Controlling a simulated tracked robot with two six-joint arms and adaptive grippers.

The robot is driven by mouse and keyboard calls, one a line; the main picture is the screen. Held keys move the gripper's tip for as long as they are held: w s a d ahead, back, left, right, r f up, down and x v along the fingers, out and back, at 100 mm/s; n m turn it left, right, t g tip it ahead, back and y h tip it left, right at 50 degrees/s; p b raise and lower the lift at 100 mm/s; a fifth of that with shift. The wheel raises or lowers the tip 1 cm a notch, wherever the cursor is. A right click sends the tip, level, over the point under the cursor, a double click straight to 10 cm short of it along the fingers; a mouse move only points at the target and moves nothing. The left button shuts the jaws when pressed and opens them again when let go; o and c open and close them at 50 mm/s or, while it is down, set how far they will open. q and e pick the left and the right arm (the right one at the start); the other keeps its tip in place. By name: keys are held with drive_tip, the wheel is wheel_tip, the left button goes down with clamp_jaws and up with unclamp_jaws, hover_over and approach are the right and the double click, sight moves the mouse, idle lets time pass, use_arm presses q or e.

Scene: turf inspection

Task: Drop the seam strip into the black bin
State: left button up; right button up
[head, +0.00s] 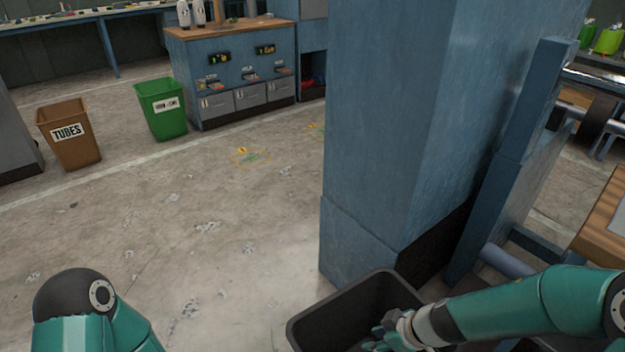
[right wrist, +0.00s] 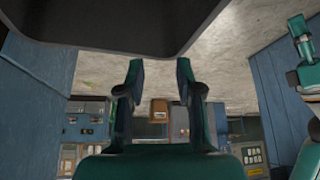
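The black bin (head: 305,326) stands at the foot of the blue pillar, at the bottom of the head view. Its dark side fills the top of the right wrist view (right wrist: 110,28). My right gripper (head: 377,340) is over the bin's opening, near its right side, in the head view. In the right wrist view its two fingers (right wrist: 158,72) are well apart, with nothing between them. I see no seam strip in either view; the bin's floor is mostly hidden. My left arm shows at the lower left, but its gripper is out of view.
A thick blue pillar (head: 385,130) rises just behind the bin. A brown bin marked TUBES (head: 75,148) and a green bin (head: 163,112) stand at the far left, near a blue cabinet (head: 240,75). A wooden-topped table (head: 605,215) is at the right. The left floor is mostly clear.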

drive_tip(key=v, duration=0.8)
drive_tip(key=shift+s, duration=0.15)
